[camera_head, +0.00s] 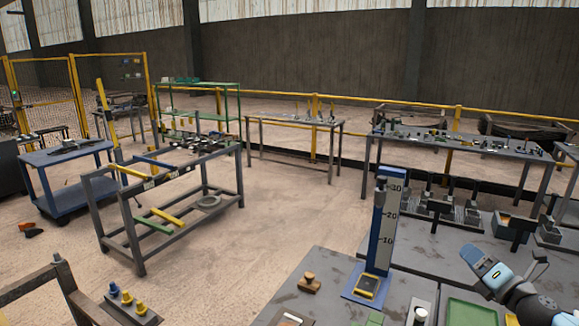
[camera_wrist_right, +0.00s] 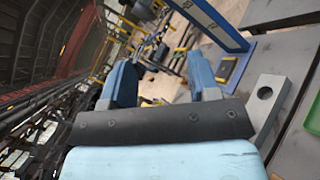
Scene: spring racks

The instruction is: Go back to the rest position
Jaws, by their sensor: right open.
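My right gripper (camera_head: 480,264) is at the lower right in the head view, above the grey workbench (camera_head: 330,268). In the right wrist view my right gripper (camera_wrist_right: 162,82) has its two blue fingers spread apart, with nothing between them. My left gripper is not in view.
A blue stand with a height scale (camera_head: 384,225) rises from the bench left of my right gripper. A wooden stamp-like block (camera_head: 309,283) and a green tray (camera_head: 468,312) are on the bench. A grey frame table (camera_head: 140,245) stands left, with open floor between.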

